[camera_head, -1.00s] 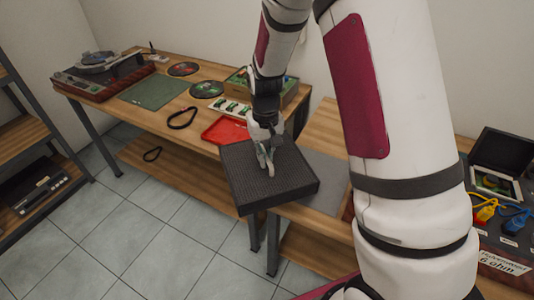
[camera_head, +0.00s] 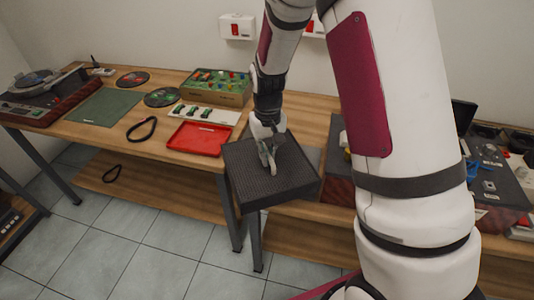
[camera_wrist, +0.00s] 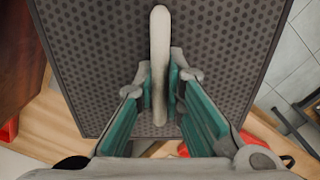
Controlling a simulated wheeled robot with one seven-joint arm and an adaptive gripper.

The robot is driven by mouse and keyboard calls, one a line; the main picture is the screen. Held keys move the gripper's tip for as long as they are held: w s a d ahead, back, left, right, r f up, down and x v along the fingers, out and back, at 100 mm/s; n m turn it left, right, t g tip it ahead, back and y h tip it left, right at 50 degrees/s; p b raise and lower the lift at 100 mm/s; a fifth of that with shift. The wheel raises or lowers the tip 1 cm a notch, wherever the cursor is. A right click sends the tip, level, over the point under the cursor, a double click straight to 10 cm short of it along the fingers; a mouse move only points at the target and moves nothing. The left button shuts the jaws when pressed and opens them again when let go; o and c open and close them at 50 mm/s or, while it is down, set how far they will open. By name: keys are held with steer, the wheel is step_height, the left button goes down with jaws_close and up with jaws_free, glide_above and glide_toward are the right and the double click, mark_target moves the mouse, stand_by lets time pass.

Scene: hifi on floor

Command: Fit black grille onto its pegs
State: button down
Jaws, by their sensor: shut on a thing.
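The black grille (camera_head: 255,180) is a dark, square panel with a perforated face. It is held roughly flat, face up, in front of the bench's near edge. My gripper (camera_head: 268,160) is above it, shut on a pale upright bar or handle at the middle of its face. In the wrist view the grille (camera_wrist: 95,60) fills most of the picture, and my gripper (camera_wrist: 159,85) pinches the pale bar (camera_wrist: 160,45) between its two fingers. I cannot make out the pegs in any view.
A red tray (camera_head: 195,139), a black belt (camera_head: 141,129), a green mat (camera_head: 104,106), a turntable (camera_head: 45,95) and a green board in a wooden box (camera_head: 215,86) lie on the left bench. A dark unit with cables (camera_head: 495,180) stands right, partly behind my arm.

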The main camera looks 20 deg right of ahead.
steer(key=shift+s+a+r, duration=0.15)
steer(key=shift+r, duration=0.15)
steer(key=shift+s+r+p, duration=0.1)
steer(key=shift+r+p, duration=0.05)
steer(key=shift+p, duration=0.2)
steer(key=shift+s+r+p, duration=0.85)
steer(key=shift+r+p, duration=0.2)
steer(key=shift+r, duration=0.05)
steer(key=s+r+p, duration=0.7)
steer(key=r+p, duration=0.1)
steer(key=d+r+n, duration=0.4)
steer(key=d+n, duration=0.7)
steer(key=d, duration=0.7)
steer(key=shift+w+r, duration=0.15)
steer(key=shift+r, duration=0.05)
steer(key=shift+d, duration=0.15)
